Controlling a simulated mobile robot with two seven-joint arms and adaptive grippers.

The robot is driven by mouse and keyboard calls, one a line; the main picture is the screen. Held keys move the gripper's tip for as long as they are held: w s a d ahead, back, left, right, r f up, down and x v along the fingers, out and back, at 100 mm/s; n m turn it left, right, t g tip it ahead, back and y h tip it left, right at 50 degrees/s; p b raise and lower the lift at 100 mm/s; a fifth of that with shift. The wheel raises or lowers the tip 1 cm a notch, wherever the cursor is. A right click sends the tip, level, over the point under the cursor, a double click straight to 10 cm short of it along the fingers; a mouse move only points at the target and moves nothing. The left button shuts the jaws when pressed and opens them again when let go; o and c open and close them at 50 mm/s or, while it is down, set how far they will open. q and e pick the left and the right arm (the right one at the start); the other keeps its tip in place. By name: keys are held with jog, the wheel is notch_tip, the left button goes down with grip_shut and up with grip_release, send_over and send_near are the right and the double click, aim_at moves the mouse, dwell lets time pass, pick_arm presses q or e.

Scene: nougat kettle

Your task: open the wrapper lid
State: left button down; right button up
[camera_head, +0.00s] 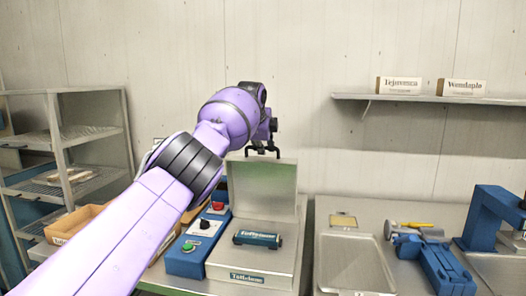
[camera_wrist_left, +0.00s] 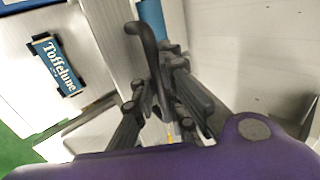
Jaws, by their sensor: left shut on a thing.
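The wrapper (camera_head: 250,272) is a grey metal box labelled "Toffelune" on the bench. Its lid (camera_head: 262,190) stands raised, roughly upright, at the back. A blue "Toffelune" bar (camera_head: 258,239) lies in dark holders on the wrapper's top; it also shows in the left wrist view (camera_wrist_left: 56,64). My left gripper (camera_head: 263,147) is at the lid's top edge, shut on the black lid handle. In the left wrist view the curved handle (camera_wrist_left: 146,40) runs between the fingers of the gripper (camera_wrist_left: 163,105). My right gripper is not in view.
A blue control box (camera_head: 186,262) with red and green buttons stands left of the wrapper. A metal tray (camera_head: 352,262) and blue tools (camera_head: 435,262) lie to the right. A wall shelf (camera_head: 430,99) holds two labelled boxes. A wire rack (camera_head: 62,150) stands at left.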

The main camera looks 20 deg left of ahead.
pick_arm(q)
jog(key=shift+r, duration=0.2)
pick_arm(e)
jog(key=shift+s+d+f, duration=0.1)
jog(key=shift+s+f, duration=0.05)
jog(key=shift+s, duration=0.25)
pick_arm(q)
jog(key=c, duration=1.9)
grip_release()
jog(key=shift+o, duration=0.4)
jog(key=shift+s+f, duration=0.1)
jog(key=shift+s+r, duration=0.1)
jog(key=shift+r, duration=0.15)
jog(key=v, duration=1.1)
jog(key=shift+s+r, duration=0.25)
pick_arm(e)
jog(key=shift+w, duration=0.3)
pick_arm(q)
jog(key=shift+f, duration=0.1)
